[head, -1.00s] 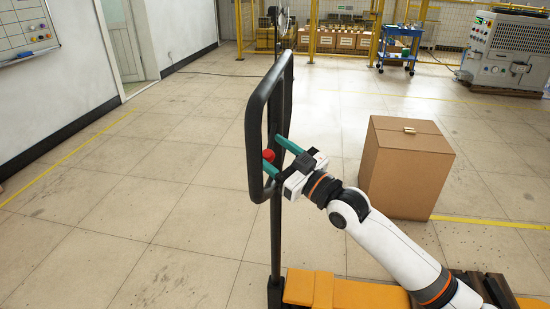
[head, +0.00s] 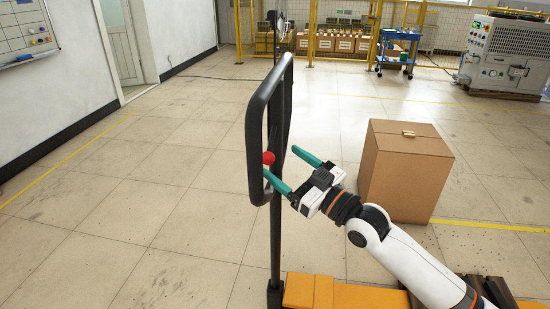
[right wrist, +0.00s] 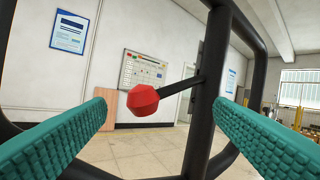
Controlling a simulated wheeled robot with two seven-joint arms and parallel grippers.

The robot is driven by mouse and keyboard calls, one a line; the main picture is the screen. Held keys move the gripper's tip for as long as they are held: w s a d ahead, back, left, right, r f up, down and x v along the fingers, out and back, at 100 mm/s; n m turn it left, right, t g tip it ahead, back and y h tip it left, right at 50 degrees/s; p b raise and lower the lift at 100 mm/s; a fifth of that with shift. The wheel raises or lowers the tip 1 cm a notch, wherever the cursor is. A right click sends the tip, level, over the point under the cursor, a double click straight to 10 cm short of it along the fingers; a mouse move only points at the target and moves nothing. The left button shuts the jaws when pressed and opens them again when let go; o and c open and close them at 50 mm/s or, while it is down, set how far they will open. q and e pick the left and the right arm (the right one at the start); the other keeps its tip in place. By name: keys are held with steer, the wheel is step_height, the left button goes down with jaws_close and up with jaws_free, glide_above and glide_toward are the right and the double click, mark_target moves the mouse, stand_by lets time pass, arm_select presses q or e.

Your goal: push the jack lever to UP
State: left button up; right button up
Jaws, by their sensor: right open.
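The jack lever has a red knob (head: 268,158) within the black handle frame (head: 250,130) in the head view. In the right wrist view, the red knob (right wrist: 146,100) sits on a short black stalk running to a black post (right wrist: 205,90). My right gripper (head: 280,160) is open and empty at the right side of the handle. In the right wrist view, its teal fingers (right wrist: 160,118) lie to either side, with the knob ahead between them and apart from both. One finger overlaps the handle's lower part in the head view. My left gripper is out of view.
A cardboard box (head: 405,175) stands on the floor to the right, behind my right arm. An orange jack base (head: 330,292) lies below. A blue cart (head: 398,50) and a grey machine (head: 508,52) stand at the back. The floor left of the handle is clear.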

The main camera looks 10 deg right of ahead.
steer(key=v, duration=0.7)
steer(key=shift+s+d+b, duration=0.15)
steer(key=shift+s+b, duration=0.1)
steer(key=shift+b, duration=0.15)
steer(key=shift+f, duration=0.1)
